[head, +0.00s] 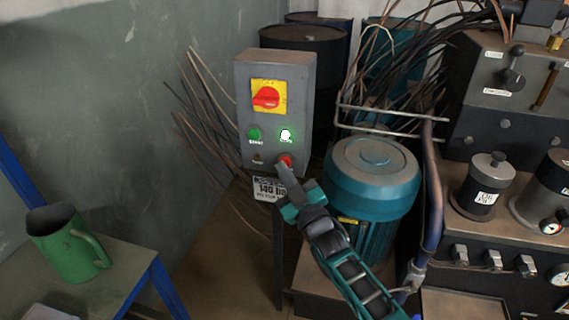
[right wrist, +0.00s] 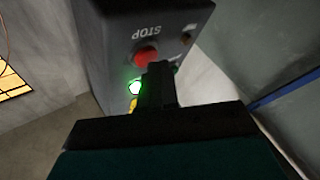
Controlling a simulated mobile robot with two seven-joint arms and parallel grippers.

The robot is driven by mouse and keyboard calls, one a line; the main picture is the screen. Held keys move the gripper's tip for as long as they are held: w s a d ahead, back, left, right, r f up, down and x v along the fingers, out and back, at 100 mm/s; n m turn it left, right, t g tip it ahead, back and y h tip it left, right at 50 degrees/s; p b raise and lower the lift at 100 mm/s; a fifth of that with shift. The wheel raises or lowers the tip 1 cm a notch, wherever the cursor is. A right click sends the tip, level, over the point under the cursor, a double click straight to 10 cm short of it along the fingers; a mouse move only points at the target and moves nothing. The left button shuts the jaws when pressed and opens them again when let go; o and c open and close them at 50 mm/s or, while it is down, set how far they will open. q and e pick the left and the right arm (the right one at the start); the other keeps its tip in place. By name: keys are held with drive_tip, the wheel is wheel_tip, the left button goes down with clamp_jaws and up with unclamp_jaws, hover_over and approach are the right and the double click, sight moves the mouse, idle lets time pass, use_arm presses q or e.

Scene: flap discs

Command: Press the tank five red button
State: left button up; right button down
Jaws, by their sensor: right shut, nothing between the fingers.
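A grey control box (head: 243,105) stands upright in the middle of the head view. It has a red rotary switch on a yellow plate (head: 267,96), a green button (head: 254,133) and a lit green-white lamp (head: 286,135). The red button (head: 286,160) is low on its face; in the right wrist view the red button (right wrist: 146,56) sits beside the word STOP. My right gripper (head: 283,172) is shut and empty, its tips at the red button's lower edge; I cannot tell whether they touch it. It also shows in the right wrist view (right wrist: 159,75). My left gripper is not in view.
A teal motor (head: 372,178) stands right of the box, close to my right arm. A bent metal rail (head: 432,190) and a machine with gauges (head: 480,265) are further right. A green jug (head: 70,250) stands on a blue-framed table at left. Loose wires hang behind the box.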

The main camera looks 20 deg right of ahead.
drive_tip(key=shift+w+d, duration=0.2)
drive_tip(key=shift+w, duration=0.05)
idle(0.4)
drive_tip(key=shift+s, duration=0.1)
drive_tip(key=shift+s+a+p, duration=0.4)
drive_tip(key=shift+s+a, duration=0.1)
drive_tip(key=shift+s, duration=0.15)
drive_tip(key=s+a+p, duration=0.1)
drive_tip(key=s, duration=0.1)
drive_tip(key=s+a+p, duration=0.1)
drive_tip(key=s, duration=0.1)
drive_tip(key=shift+a, duration=0.4)
drive_tip(key=shift+s, duration=0.1)
idle(0.5)
